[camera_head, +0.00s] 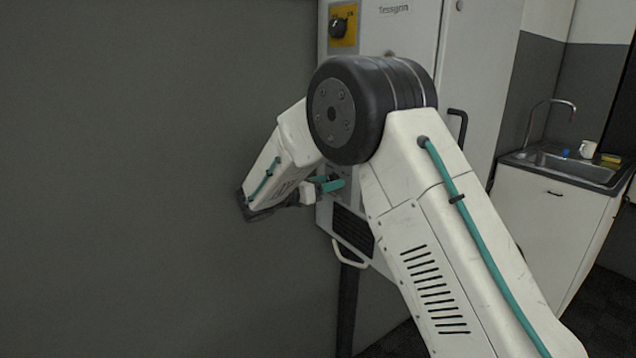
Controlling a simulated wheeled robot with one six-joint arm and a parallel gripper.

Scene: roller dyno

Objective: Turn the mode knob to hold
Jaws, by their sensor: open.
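My gripper (331,184) has teal fingers and is at the lower part of a pale cabinet front (408,32), left of my arm's elbow. It is open, but the gap between the fingers is small in this view. A dark part shows at the fingers; I cannot tell whether it is a knob or whether the fingers touch it. A black knob (338,27) on a yellow plate sits at the cabinet's upper left, well above my gripper. Its markings are too small to read surely. No knob marked hold can be made out; my arm hides much of the panel.
A black vent grille (352,230) and a pale bar handle (349,256) are below my gripper. A black door handle (458,126) is right of my elbow. A sink counter (562,172) with a white mug (587,149) stands at the right. A bare grey wall fills the left.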

